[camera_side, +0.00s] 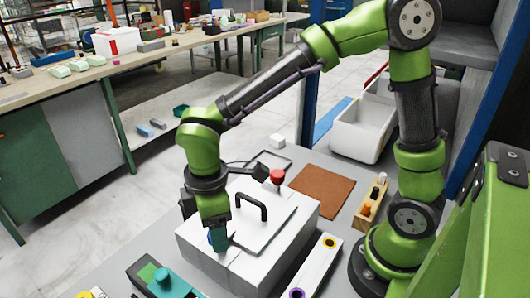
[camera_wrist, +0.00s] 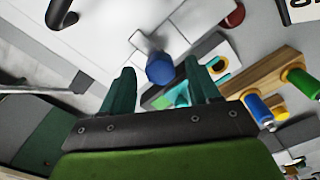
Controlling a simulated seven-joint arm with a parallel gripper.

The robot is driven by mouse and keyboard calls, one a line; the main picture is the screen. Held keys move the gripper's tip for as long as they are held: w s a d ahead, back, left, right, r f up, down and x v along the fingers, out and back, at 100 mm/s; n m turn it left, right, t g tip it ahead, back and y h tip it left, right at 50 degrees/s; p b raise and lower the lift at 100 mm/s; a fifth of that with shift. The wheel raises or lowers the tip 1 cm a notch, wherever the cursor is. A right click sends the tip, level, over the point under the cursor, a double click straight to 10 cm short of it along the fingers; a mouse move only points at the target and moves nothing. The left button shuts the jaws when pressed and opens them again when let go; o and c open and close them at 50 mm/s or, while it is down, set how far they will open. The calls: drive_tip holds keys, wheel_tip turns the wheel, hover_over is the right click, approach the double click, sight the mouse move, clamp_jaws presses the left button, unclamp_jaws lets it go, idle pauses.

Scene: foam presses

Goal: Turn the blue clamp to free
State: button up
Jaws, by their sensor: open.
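The blue clamp (camera_wrist: 160,69) shows in the wrist view as a blue rounded knob on a grey bracket at the side of the white press box (camera_wrist: 110,30). My gripper (camera_wrist: 161,76) is open, with one dark teal finger on each side of the knob; I cannot tell whether they touch it. In the side view my gripper (camera_side: 218,243) points down at the near left edge of the press box (camera_side: 262,262) and hides most of the clamp. The box's lid carries a black handle (camera_side: 264,203) and is down. A red knob (camera_side: 277,176) stands at its far side.
A teal and black device (camera_side: 172,284) lies in front of the box. A white bar with yellow and purple rings (camera_side: 315,266) lies to its right. A wooden block with knobs (camera_side: 366,212) and a brown mat (camera_side: 322,191) are farther right.

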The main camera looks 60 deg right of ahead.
drive_tip(key=shift+f, duration=0.15)
drive_tip(key=shift+c, duration=0.2)
drive_tip(key=c, duration=1)
